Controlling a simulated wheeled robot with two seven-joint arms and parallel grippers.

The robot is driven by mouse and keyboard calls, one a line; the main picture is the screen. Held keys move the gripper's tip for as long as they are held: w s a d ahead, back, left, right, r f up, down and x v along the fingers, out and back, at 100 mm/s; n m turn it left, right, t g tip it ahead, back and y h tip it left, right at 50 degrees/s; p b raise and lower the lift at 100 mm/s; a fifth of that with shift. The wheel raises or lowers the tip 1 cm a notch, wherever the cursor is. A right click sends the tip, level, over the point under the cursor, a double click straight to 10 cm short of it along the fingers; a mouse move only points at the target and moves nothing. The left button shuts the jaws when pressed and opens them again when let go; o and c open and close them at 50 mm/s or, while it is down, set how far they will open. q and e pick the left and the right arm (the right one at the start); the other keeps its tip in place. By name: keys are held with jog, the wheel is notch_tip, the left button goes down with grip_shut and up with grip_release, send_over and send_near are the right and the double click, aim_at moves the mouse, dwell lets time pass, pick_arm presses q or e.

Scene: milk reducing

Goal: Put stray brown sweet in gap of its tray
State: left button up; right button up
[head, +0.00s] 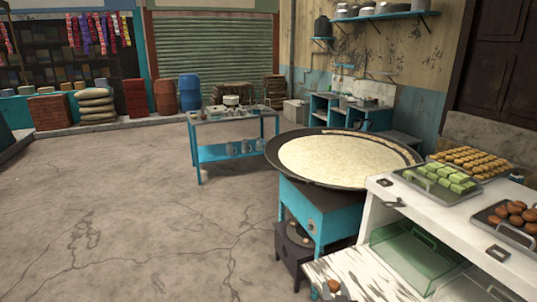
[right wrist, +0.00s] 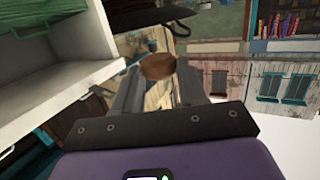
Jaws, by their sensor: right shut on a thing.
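The stray brown sweet (right wrist: 158,66) is round and sits between the fingertips of my right gripper (right wrist: 160,75) in the right wrist view. The gripper is shut on it. In the head view the sweet (head: 334,286) shows small at the bottom edge, in front of the white lower shelf; most of my right gripper is cut off there. The tray of brown sweets (head: 478,216) stands on the white counter at the far right, up and to the right of the held sweet. Its right part is cut off, and I cannot make out the gap. My left gripper is not in view.
The white counter (head: 382,196) also bears a tray of green sweets (head: 437,182) and a tray of yellow sweets (head: 468,160). A green clear-sided box (head: 415,262) stands on the lower shelf. A wide pan (head: 340,160) is left of the counter. Open floor lies left.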

jog(key=shift+s+a+r+y, duration=0.1)
jog(key=shift+s+a+y, duration=0.2)
jog(key=shift+a, duration=0.15)
jog(key=s+f, duration=0.6)
jog(key=f, duration=0.5)
jog(key=shift+a+f+n, duration=0.15)
jog(key=shift+f+n, duration=0.1)
jog(key=shift+n, duration=0.05)
